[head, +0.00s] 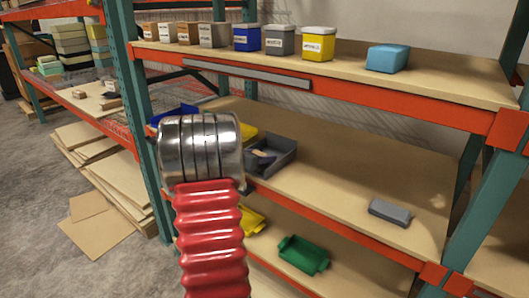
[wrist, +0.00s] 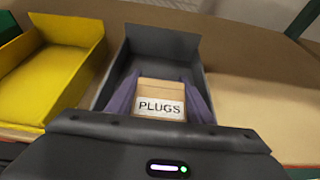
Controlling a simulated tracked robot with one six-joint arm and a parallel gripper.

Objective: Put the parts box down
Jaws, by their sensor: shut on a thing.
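The parts box (wrist: 160,105), a small tan box with a white PLUGS label, sits between the purple fingers of my gripper (wrist: 160,95) in the wrist view. The gripper is shut on it. The box appears within the outline of an open grey bin (wrist: 165,45). I cannot tell whether the box touches the bin's floor. In the head view the grey bin (head: 285,158) stands on the middle shelf (head: 345,185), just right of my metal wrist, which hides most of the gripper.
A yellow bin (wrist: 65,85) stands left of the grey bin. A blue bin (head: 175,113) is farther left. The middle shelf is clear to the right, except for a grey object (head: 390,211). Boxes line the upper shelf (head: 440,82). An orange beam and green posts frame the rack.

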